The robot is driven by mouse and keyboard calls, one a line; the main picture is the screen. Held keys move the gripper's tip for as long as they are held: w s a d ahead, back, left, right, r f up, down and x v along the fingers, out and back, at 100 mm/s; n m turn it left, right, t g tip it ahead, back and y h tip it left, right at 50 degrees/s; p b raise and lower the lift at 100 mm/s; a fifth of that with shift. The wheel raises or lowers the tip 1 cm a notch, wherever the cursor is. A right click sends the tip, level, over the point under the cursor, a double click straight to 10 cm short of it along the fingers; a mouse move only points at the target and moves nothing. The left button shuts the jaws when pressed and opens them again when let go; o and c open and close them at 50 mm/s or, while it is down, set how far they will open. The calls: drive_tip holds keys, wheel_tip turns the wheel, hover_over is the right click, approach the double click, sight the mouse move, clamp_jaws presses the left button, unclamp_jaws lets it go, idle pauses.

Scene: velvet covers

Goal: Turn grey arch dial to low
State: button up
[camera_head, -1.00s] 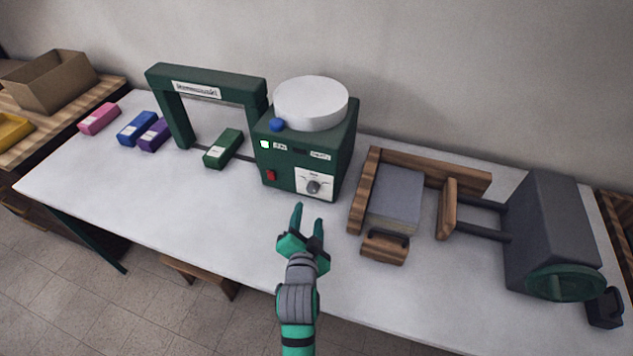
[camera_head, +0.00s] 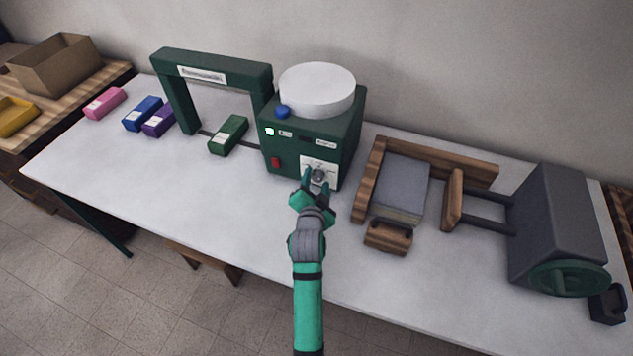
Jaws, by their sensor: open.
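The grey dial (camera_head: 319,175) sits on a white plate (camera_head: 324,164) low on the front right of the green box (camera_head: 347,147). The box is joined to a green arch (camera_head: 215,70) on its left. My gripper (camera_head: 318,181) is open in front of the dial, with its two green fingers on either side of the knob. I cannot tell whether the fingers touch it. The dial's marks and pointer are too small and partly hidden to read.
A red switch (camera_head: 276,162), a blue button (camera_head: 283,112) and a white round top (camera_head: 317,90) belong to the box. A green block (camera_head: 228,135) lies by the arch. A wooden press (camera_head: 370,190) stands close on the right. The table front left is clear.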

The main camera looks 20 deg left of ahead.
drive_tip(key=shift+c, duration=0.6)
drive_tip(key=c, duration=0.9)
